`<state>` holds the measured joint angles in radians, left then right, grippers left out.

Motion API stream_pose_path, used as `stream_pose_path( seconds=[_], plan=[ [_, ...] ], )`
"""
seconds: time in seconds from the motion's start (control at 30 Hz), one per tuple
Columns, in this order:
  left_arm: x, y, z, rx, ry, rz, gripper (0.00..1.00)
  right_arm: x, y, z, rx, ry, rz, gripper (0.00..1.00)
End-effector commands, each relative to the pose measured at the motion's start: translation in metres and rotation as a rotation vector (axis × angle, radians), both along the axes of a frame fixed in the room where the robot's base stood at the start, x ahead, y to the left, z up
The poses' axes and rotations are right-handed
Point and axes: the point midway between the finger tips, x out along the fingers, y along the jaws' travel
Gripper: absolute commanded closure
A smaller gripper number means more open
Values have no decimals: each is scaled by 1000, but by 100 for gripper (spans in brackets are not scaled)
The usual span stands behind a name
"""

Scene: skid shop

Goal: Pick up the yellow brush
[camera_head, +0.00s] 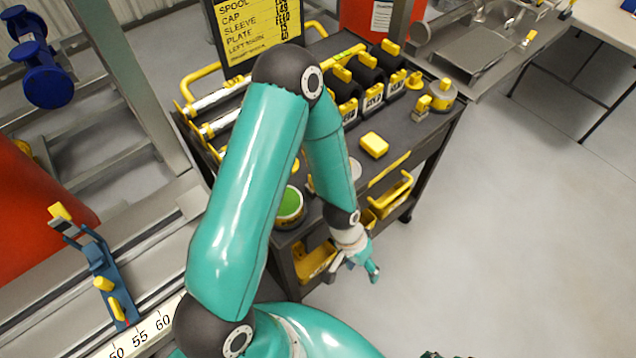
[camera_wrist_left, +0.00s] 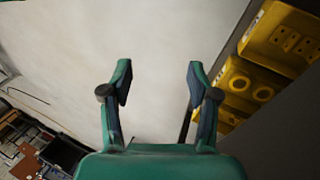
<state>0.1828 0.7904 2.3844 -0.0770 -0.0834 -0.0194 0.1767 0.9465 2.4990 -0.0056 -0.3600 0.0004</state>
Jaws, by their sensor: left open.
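I cannot single out the yellow brush with certainty. A yellow block (camera_head: 374,145) lies on the dark cart top, and a small yellow-and-grey piece (camera_head: 421,107) stands farther right on it; either is too small to identify. My left gripper (camera_head: 360,268) is beside the cart's near side, below its top and apart from both pieces. In the left wrist view my left gripper (camera_wrist_left: 158,78) is open and empty, with pale floor between its fingers. My left arm hides part of the cart top. My right gripper does not show.
The dark cart (camera_head: 440,127) carries black holders, a green-topped can (camera_head: 290,203) and a yellow roll (camera_head: 442,93). Yellow bins (camera_wrist_left: 275,45) sit low in the cart, close right of the left gripper. A yellow sign (camera_head: 255,25) stands behind. Floor to the right is clear.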

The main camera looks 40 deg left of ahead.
Motion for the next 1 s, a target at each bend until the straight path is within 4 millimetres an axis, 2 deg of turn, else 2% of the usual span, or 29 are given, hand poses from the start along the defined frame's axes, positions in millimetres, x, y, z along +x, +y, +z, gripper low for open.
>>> stream_pose_path(
  seconds=[0.03, 0.1, 0.17, 0.3, 0.4, 0.5, 0.6, 0.7, 0.8, 0.87, 1.0],
  plan=[
    [20, 10, 17, 11, -26, -22, 40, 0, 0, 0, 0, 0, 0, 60],
    [41, 25, 43, 28, -40, -63, 40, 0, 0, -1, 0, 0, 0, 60],
    [56, 42, 70, 54, -48, -99, 40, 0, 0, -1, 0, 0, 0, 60],
    [78, 87, 143, 138, -53, -167, 40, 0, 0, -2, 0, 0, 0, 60],
    [80, 121, 197, 206, -45, -190, 40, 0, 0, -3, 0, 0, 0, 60],
    [71, 150, 244, 266, -28, -195, 40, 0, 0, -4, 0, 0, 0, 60],
    [60, 171, 280, 311, -10, -191, 40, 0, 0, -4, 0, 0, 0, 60],
    [50, 183, 302, 337, 6, -185, 40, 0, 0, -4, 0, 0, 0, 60],
    [44, 189, 309, 350, 16, -181, 40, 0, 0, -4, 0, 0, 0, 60],
    [42, 190, 306, 353, 21, -181, 40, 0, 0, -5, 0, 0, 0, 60],
    [41, 190, 282, 350, 26, -181, 40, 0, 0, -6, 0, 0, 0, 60]
  ],
)
